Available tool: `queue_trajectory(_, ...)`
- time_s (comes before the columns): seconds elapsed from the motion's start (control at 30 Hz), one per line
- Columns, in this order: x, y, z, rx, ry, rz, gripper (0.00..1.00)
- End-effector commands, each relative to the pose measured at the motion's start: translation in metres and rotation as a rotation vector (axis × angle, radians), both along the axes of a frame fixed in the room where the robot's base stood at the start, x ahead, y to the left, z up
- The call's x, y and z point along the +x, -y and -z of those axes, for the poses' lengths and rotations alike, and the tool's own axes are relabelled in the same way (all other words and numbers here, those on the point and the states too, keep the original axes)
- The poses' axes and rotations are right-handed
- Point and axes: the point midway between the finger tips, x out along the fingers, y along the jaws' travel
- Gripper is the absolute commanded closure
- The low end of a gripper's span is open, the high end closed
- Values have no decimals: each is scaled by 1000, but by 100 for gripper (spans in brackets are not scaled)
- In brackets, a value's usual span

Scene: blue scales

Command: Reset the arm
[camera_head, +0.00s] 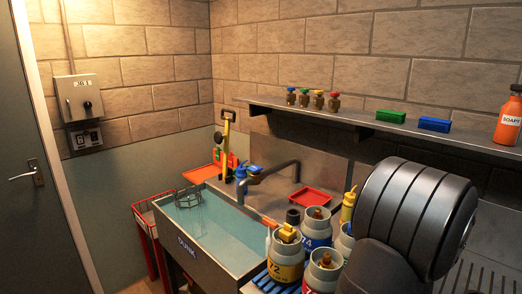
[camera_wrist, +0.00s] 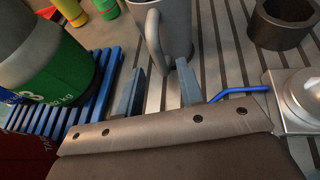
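My gripper (camera_wrist: 162,72) shows in the wrist view as two blue-grey fingers standing apart. Nothing is gripped between them. A grey mug (camera_wrist: 178,25) stands just beyond the fingertips, with its handle towards the left finger; whether they touch is unclear. In the head view my dark, ribbed arm fills the lower right, and my gripper is hidden there.
In the wrist view, a green cylinder (camera_wrist: 45,75) stands on a blue slatted rack (camera_wrist: 101,92) at left. A dark ring (camera_wrist: 270,35) and a metal item (camera_wrist: 295,100) are right. The head view shows a water-filled sink (camera_head: 237,262) and a shelf (camera_head: 385,124).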

Motion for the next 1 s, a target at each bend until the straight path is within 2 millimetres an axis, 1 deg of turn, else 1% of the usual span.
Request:
queue_trajectory(0.1,-16,-10,-9,0,1,2,65)
queue_trajectory(0.47,-59,-39,-30,-2,1,1,65)
queue_trajectory(1.0,9,5,5,0,-1,-2,65)
